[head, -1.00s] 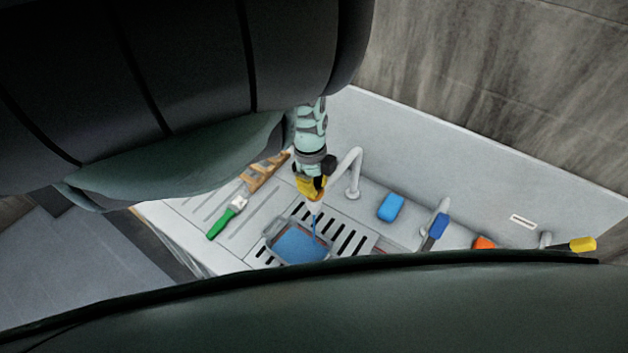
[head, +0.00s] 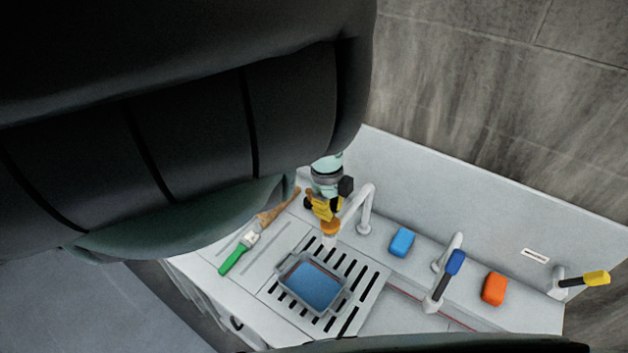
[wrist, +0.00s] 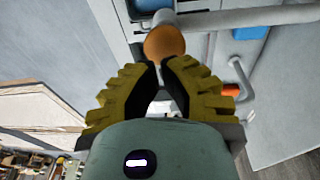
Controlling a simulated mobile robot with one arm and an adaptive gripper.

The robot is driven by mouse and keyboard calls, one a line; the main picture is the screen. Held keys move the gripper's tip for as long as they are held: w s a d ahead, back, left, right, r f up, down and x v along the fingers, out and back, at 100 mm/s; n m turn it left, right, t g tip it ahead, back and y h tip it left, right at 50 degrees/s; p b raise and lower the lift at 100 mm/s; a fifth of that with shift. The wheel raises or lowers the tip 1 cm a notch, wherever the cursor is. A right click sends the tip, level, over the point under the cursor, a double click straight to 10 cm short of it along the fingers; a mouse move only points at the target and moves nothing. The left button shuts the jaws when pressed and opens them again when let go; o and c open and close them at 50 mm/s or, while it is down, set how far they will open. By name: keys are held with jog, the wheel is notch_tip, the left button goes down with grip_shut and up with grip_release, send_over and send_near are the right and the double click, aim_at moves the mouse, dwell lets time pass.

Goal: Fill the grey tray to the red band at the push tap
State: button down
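The grey tray (head: 283,281) sits on the slotted drain area, with blue water (head: 312,287) in it. A thin reddish line shows on its inner wall at the water's far edge; the exact level against it is too small to tell. The push tap (head: 367,204) is a white bent spout with an orange round end (head: 330,227) above the tray's far side. No stream shows below it. My gripper (head: 325,212) is just above this orange end. In the wrist view, my yellow fingers (wrist: 163,66) are drawn together, tips near the orange end (wrist: 165,42); contact is unclear.
A green-handled brush (head: 238,255) and a wooden piece (head: 278,207) lie left of the tray. A blue block (head: 401,242), a blue-handled tap (head: 447,275), an orange block (head: 494,288) and a yellow-handled tap (head: 585,281) stand to the right. The back wall rises behind.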

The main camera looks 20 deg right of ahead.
jog(key=shift+w+d+r+b, duration=0.2)
jog(key=shift+w+r+b, duration=0.1)
jog(key=shift+b, duration=0.3)
jog(key=shift+s+a+r+b, duration=0.1)
jog(key=shift+a+r+b, duration=0.25)
jog(key=shift+r+b, duration=0.35)
notch_tip(320, 180, up, 7)
jog(key=p, duration=0.3)
jog(key=shift+w+r, duration=0.15)
jog(key=shift+w, duration=0.25)
